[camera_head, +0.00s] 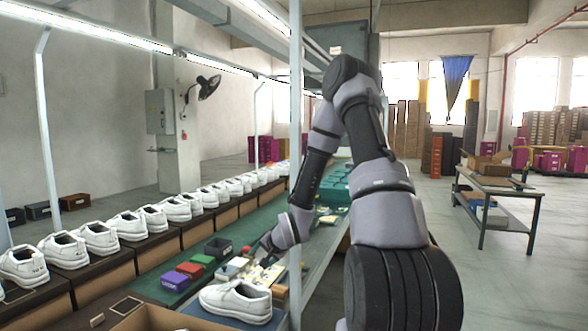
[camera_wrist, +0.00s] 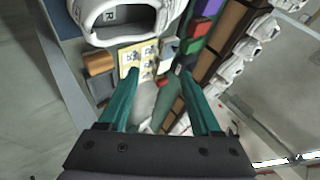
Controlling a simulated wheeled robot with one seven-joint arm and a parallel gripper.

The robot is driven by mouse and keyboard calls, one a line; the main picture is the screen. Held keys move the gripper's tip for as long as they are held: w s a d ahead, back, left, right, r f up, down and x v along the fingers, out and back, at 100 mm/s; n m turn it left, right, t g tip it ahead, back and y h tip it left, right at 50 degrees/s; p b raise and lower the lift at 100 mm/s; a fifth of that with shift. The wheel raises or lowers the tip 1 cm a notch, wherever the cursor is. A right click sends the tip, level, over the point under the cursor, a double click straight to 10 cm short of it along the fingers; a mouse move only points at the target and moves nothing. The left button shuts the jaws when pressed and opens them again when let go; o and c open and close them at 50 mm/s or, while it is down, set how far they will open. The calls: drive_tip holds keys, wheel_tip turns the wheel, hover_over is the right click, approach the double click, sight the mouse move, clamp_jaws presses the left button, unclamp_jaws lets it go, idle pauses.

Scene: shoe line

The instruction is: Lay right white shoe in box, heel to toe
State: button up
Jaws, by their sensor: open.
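A white shoe (camera_head: 237,301) lies on the near end of the line, beside the post. In the wrist view a white shoe (camera_wrist: 118,30) fills the top left, its opening facing the camera, with an R mark inside. An open cardboard box (camera_head: 150,319) is partly cut off at the bottom edge of the head view. My gripper (camera_wrist: 160,74) has its two teal fingers apart, with nothing held between them. The shoe is beyond the fingertips and not touched. In the head view my gripper is small and mostly hidden among items behind the shoe.
A row of white shoes (camera_head: 127,224) stands on boxes along the left. Purple (camera_head: 175,281), red, green and dark small boxes sit on the green belt. R-marked cards (camera_wrist: 136,62) and an orange-brown block (camera_wrist: 99,63) lie near the shoe. A post (camera_head: 295,180) stands close by.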

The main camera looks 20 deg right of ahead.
drive_tip(key=s+d+r+n+h, duration=0.1)
drive_tip(key=s+r, duration=0.2)
drive_tip(key=r, duration=0.4)
drive_tip(key=s+d+r+n+g+h, duration=0.1)
drive_tip(key=s+r, duration=0.2)
drive_tip(key=r, duration=0.4)
drive_tip(key=s+d+r+n+h, duration=0.1)
drive_tip(key=s+r, duration=0.2)
drive_tip(key=r, duration=0.4)
drive_tip(key=s+a+r+n+y, duration=0.1)
drive_tip(key=s+r, duration=0.5)
drive_tip(key=s, duration=0.4)
drive_tip(key=s+a+r+n+y, duration=0.1)
drive_tip(key=s+a+r, duration=0.1)
drive_tip(key=s+r, duration=0.5)
drive_tip(key=s, duration=0.3)
drive_tip(key=shift+s+a+g, duration=0.15)
drive_tip(key=shift+a+g, duration=0.15)
drive_tip(key=shift+g, duration=0.1)
